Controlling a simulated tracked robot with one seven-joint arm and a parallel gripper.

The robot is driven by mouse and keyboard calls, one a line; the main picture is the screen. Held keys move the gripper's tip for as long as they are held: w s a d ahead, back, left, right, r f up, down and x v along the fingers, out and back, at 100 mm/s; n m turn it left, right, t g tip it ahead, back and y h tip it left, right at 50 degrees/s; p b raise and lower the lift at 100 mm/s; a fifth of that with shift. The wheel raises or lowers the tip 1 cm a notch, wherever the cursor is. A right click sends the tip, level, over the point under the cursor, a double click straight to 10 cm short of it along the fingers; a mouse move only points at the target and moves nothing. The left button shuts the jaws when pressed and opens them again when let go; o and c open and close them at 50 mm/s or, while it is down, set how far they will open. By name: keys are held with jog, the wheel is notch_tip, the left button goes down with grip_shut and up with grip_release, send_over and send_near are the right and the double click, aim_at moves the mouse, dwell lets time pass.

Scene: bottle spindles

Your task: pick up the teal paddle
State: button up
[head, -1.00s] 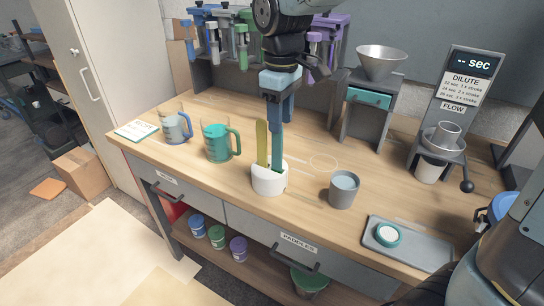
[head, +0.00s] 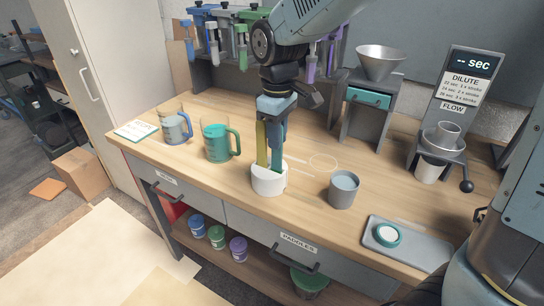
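The teal paddle (head: 277,154) stands upright in a white holder (head: 268,182) on the wooden bench, beside an olive-yellow paddle (head: 262,145). My gripper (head: 281,125) points down from above, its blue fingers at the upper part of the teal paddle. One finger runs down along the paddle's right side. The upper end of the teal paddle is hidden by the gripper. The top of the yellow paddle is close under the gripper's left side. I cannot tell whether the fingers are pressed on the teal paddle or apart from it.
A teal mug (head: 217,143) and a blue mug (head: 174,128) stand left of the holder. A grey cup (head: 343,190) stands to its right. A grey tray (head: 418,246) lies at the front right. A rack with coloured tubes (head: 240,60) stands behind.

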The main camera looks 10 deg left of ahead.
grip_shut()
